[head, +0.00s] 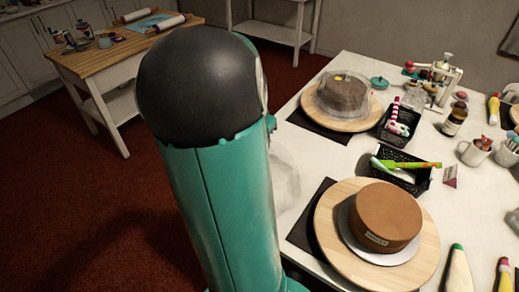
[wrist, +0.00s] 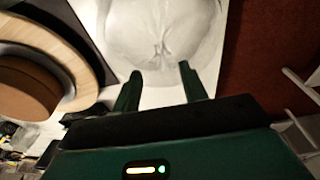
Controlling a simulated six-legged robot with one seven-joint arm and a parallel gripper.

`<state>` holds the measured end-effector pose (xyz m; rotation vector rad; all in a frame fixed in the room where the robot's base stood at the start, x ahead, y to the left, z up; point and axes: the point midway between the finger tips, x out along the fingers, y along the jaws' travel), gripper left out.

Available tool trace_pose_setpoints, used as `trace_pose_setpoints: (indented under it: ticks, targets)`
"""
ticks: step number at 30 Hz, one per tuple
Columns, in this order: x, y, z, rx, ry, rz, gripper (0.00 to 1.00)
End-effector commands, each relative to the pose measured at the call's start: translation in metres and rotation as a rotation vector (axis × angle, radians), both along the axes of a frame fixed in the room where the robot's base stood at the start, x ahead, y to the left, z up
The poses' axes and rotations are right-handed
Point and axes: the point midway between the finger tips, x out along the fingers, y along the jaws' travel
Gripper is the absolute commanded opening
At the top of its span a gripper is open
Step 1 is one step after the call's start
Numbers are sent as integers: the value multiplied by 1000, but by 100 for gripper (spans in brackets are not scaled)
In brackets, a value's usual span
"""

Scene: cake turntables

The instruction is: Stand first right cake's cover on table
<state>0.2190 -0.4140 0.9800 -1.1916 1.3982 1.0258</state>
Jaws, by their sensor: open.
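The near brown cake (head: 385,218) sits uncovered on a round wooden turntable (head: 330,225). A clear, domed cover (head: 286,180) is on the white table to the left of this turntable, partly hidden behind my arm. In the wrist view the cover (wrist: 160,35) lies just beyond my gripper (wrist: 158,78), close to the table edge. My gripper is open, with nothing between its fingers; whether a fingertip touches the cover, I cannot tell. The brown cake (wrist: 25,88) also shows at the left there. My gripper is hidden in the head view.
A second cake under a clear cover (head: 343,93) stands on the far turntable (head: 310,105). Black baskets (head: 402,175) with tools, mugs (head: 474,152) and bottles (head: 454,120) crowd the table's right side. A wooden side table (head: 110,58) stands at the back left.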

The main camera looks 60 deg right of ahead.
Motion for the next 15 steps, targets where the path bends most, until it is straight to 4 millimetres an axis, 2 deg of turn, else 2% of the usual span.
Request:
trace_pose_setpoints:
  ticks: [1, 6, 10, 15]
  targets:
    - [2, 1, 12, -3, -4, 4, 43]
    - [2, 6, 40, -1, -2, 2, 43]
    - [2, 8, 51, 0, -1, 0, 43]
    - [1, 8, 53, 0, 1, 0, 43]
